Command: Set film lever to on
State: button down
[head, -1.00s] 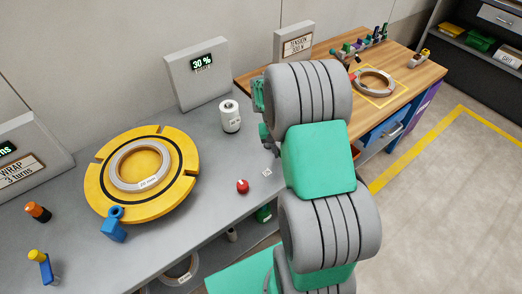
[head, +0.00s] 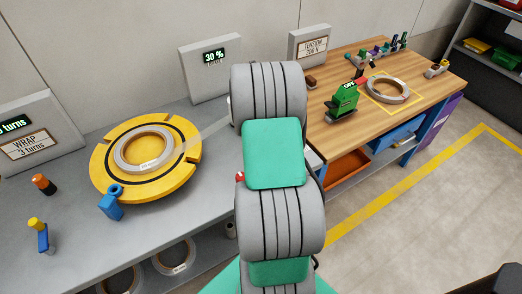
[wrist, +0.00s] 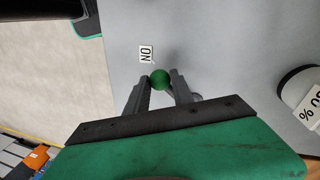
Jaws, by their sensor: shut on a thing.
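In the wrist view my gripper (wrist: 160,80) is shut on a round green knob (wrist: 160,78), which I take to be the film lever's. A white ON label (wrist: 146,53) lies on the grey bench top just beyond the knob. My arm hides the gripper in the head view. There, a small red piece (head: 240,178) shows at the arm's left edge; I cannot tell if it belongs to the lever. A pale film strip (head: 214,127) runs from the ring (head: 119,160) on the yellow turntable (head: 105,184) toward the arm.
A blue post (head: 111,203) stands at the turntable's front edge. A 30 % display (head: 211,70) stands behind the bench. A white cylinder (wrist: 292,82) is right of my gripper in the wrist view. A green tool (head: 343,101) and another ring (head: 388,90) are on the wooden table.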

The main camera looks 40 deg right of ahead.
jog(key=shift+w+d+r, duration=0.15)
jog(key=shift+d+r, duration=0.05)
jog(key=shift+r, duration=0.05)
jog(key=c, duration=1.5)
grip_release()
jog(key=shift+c, duration=0.2)
jog(key=o, duration=0.4)
jog(key=shift+a+f, duration=0.15)
jog(key=shift+f, duration=0.05)
jog(key=shift+o, duration=0.2)
notch_tip(320, 180, up, 8)
jog(key=w, duration=0.1)
jog(key=shift+w+f, duration=0.1)
jog(key=shift+f, duration=0.05)
